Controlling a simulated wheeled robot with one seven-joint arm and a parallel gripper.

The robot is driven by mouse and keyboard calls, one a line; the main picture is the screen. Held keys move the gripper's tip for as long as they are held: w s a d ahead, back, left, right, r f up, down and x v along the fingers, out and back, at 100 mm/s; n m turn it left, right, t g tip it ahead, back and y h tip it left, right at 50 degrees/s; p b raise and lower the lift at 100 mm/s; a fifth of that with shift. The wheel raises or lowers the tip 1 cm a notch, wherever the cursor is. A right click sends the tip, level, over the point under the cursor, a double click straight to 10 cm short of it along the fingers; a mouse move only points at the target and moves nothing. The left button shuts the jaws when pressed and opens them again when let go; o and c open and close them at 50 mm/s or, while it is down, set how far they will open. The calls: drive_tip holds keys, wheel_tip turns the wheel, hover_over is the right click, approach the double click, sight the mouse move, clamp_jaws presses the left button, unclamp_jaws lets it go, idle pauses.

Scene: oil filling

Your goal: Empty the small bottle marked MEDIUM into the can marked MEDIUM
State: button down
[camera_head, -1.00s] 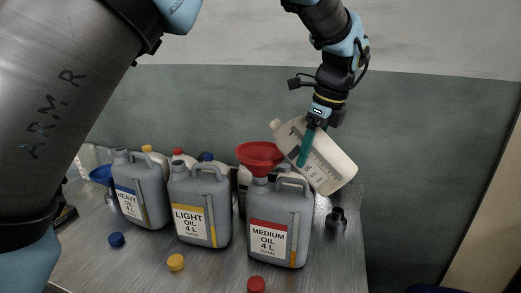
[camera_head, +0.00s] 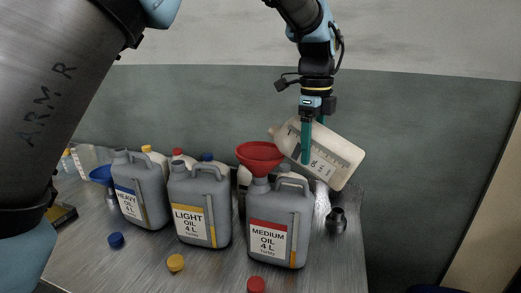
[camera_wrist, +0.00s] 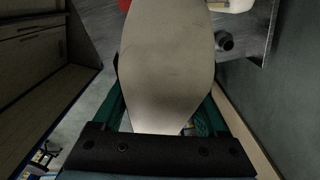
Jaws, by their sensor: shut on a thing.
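The can marked MEDIUM (camera_head: 292,215) stands upright on the metal table, grey with a red-banded label. A red funnel (camera_head: 260,155) sits at its top left, over its opening. My gripper (camera_head: 307,158) is shut on a small translucent whitish bottle (camera_head: 338,160), which hangs tilted above the can, its mouth up and left, close to the funnel's right rim. The bottle's label is not readable as a grade. No oil stream shows. In the wrist view the bottle (camera_wrist: 165,65) fills the space between the fingers, and the funnel shows only as a red edge.
The LIGHT can (camera_head: 200,205) and HEAVY can (camera_head: 140,190) stand to the left. Several small bottles stand behind them. Blue, yellow and red caps (camera_head: 256,284) lie in front. A dark metal piece (camera_head: 336,220) stands right of the MEDIUM can.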

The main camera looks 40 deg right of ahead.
sight(298, 123)
drive_tip(key=shift+r, duration=0.3)
drive_tip(key=shift+w+a+r+g, duration=0.1)
drive_tip(key=shift+w+g, duration=0.3)
drive_tip(key=shift+g, duration=0.15)
drive_tip(key=shift+w+a+r+g, duration=0.1)
drive_tip(key=shift+w+g, duration=0.3)
drive_tip(key=shift+g, duration=0.15)
drive_tip(key=shift+w+r+g+h, duration=0.15)
drive_tip(key=shift+r+g+h, duration=0.25)
drive_tip(key=shift+r+g, duration=0.3)
idle(0.4)
drive_tip(key=shift+w+a+r+g+b, duration=0.1)
drive_tip(key=shift+w+g+b, duration=0.25)
drive_tip(key=shift+g, duration=0.55)
idle(0.9)
drive_tip(key=shift+w+a+r+g+h, duration=0.1)
drive_tip(key=shift+w+r+g+h, duration=0.2)
drive_tip(key=shift+r+g, duration=0.35)
drive_tip(key=shift+w+a+r+g+h, duration=0.1)
drive_tip(key=shift+w+r+g+h, duration=0.1)
drive_tip(key=shift+w+r+g, duration=0.3)
idle(2.5)
